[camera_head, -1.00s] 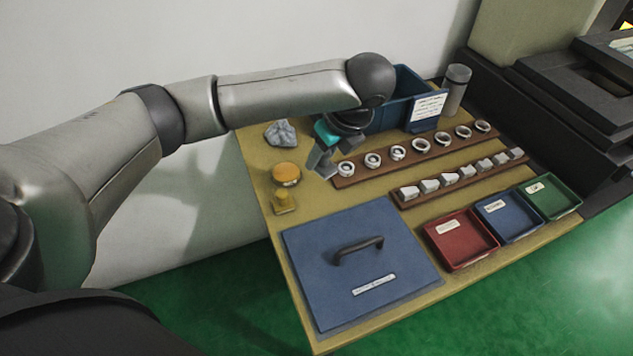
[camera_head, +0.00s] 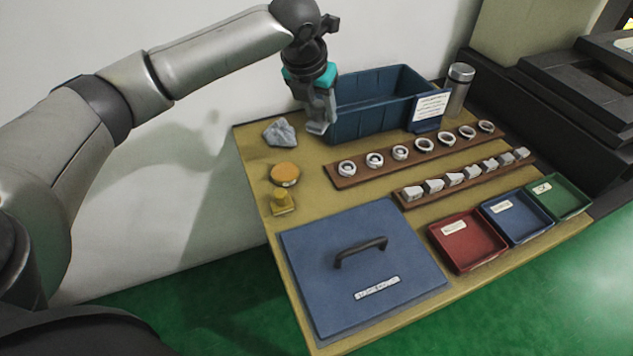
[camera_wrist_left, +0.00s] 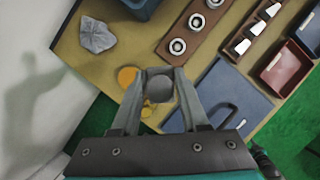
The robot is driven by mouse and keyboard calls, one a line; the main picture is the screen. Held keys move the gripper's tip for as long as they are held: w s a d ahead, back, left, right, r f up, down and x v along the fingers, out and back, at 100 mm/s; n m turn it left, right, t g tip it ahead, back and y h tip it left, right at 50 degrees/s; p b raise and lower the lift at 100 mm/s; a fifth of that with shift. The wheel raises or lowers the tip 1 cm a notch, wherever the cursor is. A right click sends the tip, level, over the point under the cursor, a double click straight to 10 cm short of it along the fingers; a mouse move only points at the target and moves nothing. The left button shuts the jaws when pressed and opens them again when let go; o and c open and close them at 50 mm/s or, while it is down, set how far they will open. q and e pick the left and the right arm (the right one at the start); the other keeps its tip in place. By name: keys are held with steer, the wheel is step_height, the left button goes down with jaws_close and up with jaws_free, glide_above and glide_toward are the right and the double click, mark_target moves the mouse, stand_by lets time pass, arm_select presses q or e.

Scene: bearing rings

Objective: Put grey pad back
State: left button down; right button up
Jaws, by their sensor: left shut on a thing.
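My left gripper (camera_head: 318,125) is raised over the back left of the table, in front of the blue bin's left end. In the head view I cannot clearly tell the pad from the grey fingers.
A crumpled grey cloth (camera_head: 280,132), an orange round piece (camera_head: 285,174) and a yellow block (camera_head: 282,204) lie at the left. The blue bin (camera_head: 372,122) stands behind the ring rack (camera_head: 385,170). A blue lid (camera_head: 330,270) and red tray (camera_head: 467,260) are at the front.

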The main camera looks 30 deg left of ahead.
mark_target(317, 119)
arm_select(q)
steer(key=shift+w+a+r+m+h, duration=0.35)
steer(key=shift+w+m, duration=0.2)
steer(key=shift+m, duration=0.35)
steer(key=shift+w+a+r+m+h+b, duration=0.3)
steer(key=shift+w+a+m+h+b, duration=0.15)
steer(key=shift+m, duration=0.55)
step_height(317, 119, down, 4)
steer(key=shift+r+b, duration=0.1)
steer(key=shift+b, duration=0.7)
steer(key=shift+f, duration=0.8)
step_height(317, 119, down, 10)
steer(key=b, duration=0.4)
steer(key=shift+f+b, duration=0.6)
steer(key=shift+f, duration=1.15)
steer(key=shift+w+f, duration=0.1)
steer(key=shift+f, duration=0.4)
arm_select(e)
steer(key=w+a+r, duration=0.3)
steer(key=w+a, duration=0.2)
steer(key=w, duration=0.5)
steer(key=shift+w+a+r, duration=0.15)
steer(key=shift+a+r, duration=0.2)
